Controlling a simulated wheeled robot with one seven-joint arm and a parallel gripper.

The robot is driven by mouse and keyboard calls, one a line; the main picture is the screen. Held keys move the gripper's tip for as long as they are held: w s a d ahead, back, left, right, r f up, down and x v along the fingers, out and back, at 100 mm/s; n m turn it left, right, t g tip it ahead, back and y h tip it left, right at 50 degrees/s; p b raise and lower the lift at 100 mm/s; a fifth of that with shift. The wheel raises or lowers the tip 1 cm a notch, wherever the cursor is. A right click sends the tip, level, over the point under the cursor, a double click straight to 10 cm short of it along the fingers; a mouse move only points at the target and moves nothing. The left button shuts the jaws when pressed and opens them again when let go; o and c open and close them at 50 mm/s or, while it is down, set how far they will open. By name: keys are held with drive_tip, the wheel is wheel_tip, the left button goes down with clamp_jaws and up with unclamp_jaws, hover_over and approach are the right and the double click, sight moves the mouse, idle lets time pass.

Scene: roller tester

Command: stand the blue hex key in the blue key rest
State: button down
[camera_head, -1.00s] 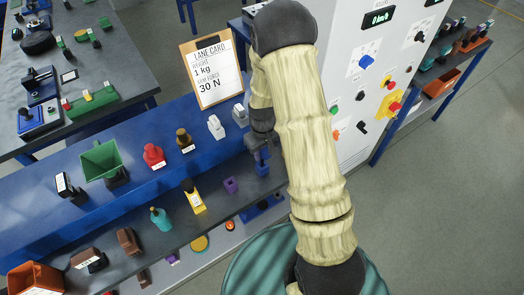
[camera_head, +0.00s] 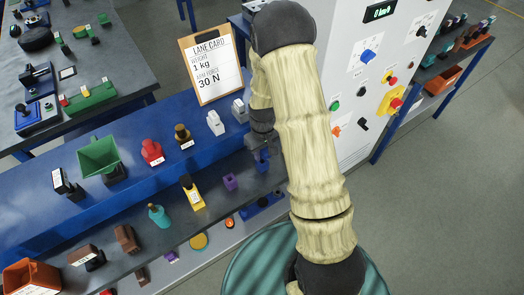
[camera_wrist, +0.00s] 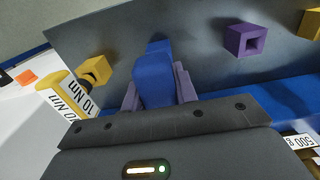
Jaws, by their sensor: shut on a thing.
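My gripper (camera_wrist: 158,95) is shut on a blue piece (camera_wrist: 154,82), which I take to be the blue hex key. Its broad blue face shows between the two grey-purple fingers. A smaller blue part (camera_wrist: 159,46) shows just beyond it, against the grey shelf; it may be the blue key rest, but the held piece covers most of it. I cannot tell whether the two touch. In the head view my gripper (camera_head: 262,143) is at the right end of the bench, with blue (camera_head: 262,166) right under it. My arm hides part of this area.
A purple block with a square hole (camera_wrist: 246,40) stands close by on the shelf. A yellow labelled piece (camera_head: 193,194) is further left. A lane card (camera_head: 212,66) stands behind, and a grey control cabinet (camera_head: 350,90) is to the right.

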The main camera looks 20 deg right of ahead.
drive_tip(key=shift+f+b, duration=0.6)
drive_tip(key=shift+f, duration=0.35)
drive_tip(key=c, duration=1)
unclamp_jaws()
wheel_tip(320, 180, up, 17)
drive_tip(key=shift+r+b, duration=0.2)
drive_tip(key=shift+b, duration=0.45)
drive_tip(key=shift+s, duration=0.1)
